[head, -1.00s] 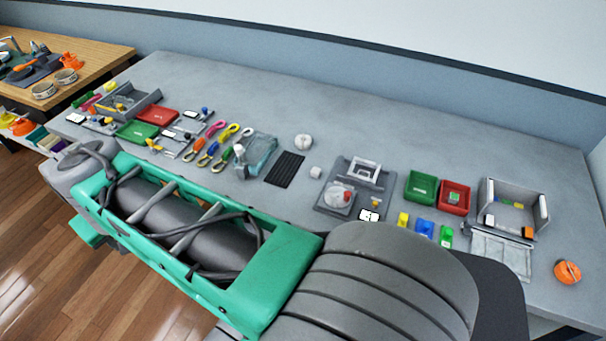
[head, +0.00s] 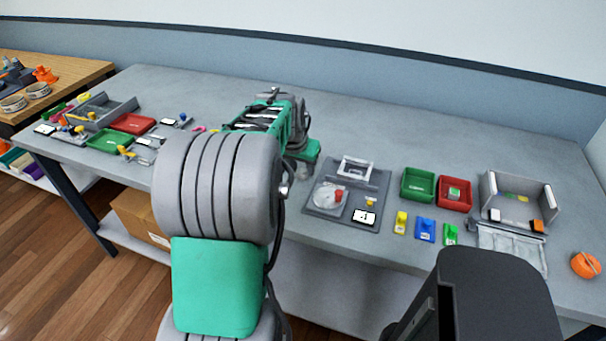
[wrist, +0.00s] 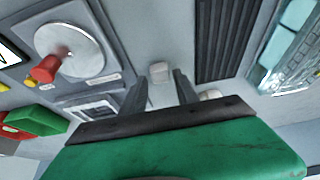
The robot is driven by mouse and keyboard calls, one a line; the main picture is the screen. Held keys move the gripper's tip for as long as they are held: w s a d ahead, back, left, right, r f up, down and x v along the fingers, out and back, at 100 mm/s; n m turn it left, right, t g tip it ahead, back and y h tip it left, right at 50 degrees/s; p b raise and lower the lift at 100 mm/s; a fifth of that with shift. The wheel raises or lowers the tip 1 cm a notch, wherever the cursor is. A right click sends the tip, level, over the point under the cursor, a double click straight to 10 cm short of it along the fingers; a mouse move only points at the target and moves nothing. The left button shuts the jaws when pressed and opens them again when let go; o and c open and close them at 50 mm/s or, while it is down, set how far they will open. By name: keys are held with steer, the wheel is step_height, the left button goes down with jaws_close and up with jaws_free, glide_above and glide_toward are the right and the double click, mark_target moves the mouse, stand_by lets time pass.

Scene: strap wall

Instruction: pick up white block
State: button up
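The white block (wrist: 160,71) stands on the grey table in the wrist view, in line with the gap between my fingertips. My gripper (wrist: 158,78) is open, its two dark fingers spread to either side of the block. I cannot tell whether the fingertips reach down around it or stop above it. In the head view my arm stretches over the table, and its green end (head: 303,148) hides the block and the fingers. A second white, rounded thing (wrist: 209,94) shows beside my right finger, partly covered by the gripper.
A black ribbed mat (wrist: 226,38) lies right of the block in the wrist view. A grey board with a dial and red knob (head: 330,197) lies right of my gripper. Green (head: 418,185) and red (head: 454,193) trays and a grey open box (head: 516,201) stand farther right.

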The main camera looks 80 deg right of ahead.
steer(key=shift+x, duration=0.8)
steer(key=shift+w, duration=0.1)
jaws_close()
